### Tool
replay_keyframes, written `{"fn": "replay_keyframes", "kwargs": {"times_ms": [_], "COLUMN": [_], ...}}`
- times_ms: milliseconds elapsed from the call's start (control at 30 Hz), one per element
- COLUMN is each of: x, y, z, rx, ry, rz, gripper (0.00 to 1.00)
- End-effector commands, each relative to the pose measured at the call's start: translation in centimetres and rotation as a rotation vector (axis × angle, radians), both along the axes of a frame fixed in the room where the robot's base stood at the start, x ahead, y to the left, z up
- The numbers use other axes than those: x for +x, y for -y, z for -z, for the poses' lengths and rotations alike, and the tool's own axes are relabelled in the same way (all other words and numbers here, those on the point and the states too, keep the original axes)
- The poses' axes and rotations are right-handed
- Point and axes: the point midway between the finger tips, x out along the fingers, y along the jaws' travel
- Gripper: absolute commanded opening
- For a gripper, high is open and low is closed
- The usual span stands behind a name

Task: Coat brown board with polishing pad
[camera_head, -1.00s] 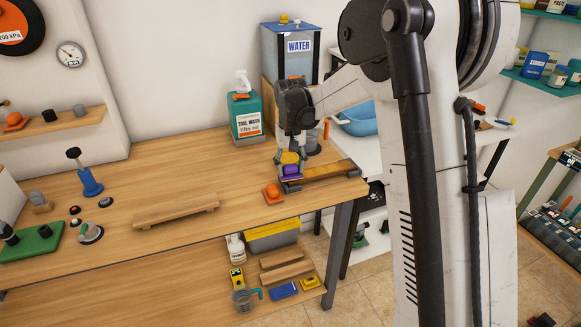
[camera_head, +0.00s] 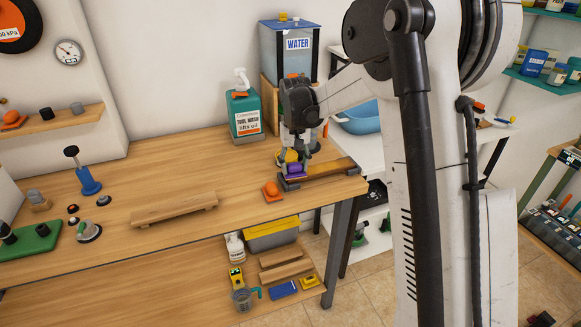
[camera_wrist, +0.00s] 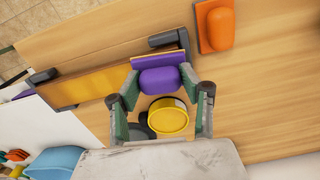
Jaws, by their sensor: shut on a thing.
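The purple polishing pad (camera_head: 295,170) has a rounded handle on a flat base. It sits at the near left end of the brown board (camera_head: 331,169), close to a dark end clamp. In the wrist view, the pad (camera_wrist: 160,82) lies between my gripper's fingertips (camera_wrist: 160,80), which are shut on its handle. The board (camera_wrist: 92,86) runs left from the pad, held between dark clamps. A yellow-topped tin (camera_wrist: 168,117) shows between my fingers, behind the pad. In the head view, my gripper (camera_head: 295,160) reaches down over the pad and partly hides the tin.
An orange pad (camera_head: 271,191) lies just left of the board. A water tank (camera_head: 289,50) stands behind my gripper. The table is clear between the rack and the bottle.

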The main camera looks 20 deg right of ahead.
Motion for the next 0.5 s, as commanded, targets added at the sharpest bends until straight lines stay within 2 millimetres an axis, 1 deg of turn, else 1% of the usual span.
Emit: {"fn": "replay_keyframes", "kwargs": {"times_ms": [100,333,500], "x": [0.1,0.1,0.3], "y": [0.9,1.5,2.7], "z": [-0.1,0.0,0.1], "rx": [0.0,0.0,0.0], "ry": [0.0,0.0,0.0], "rz": [0.003,0.002,0.002], "gripper": [0.1,0.1,0.1]}}
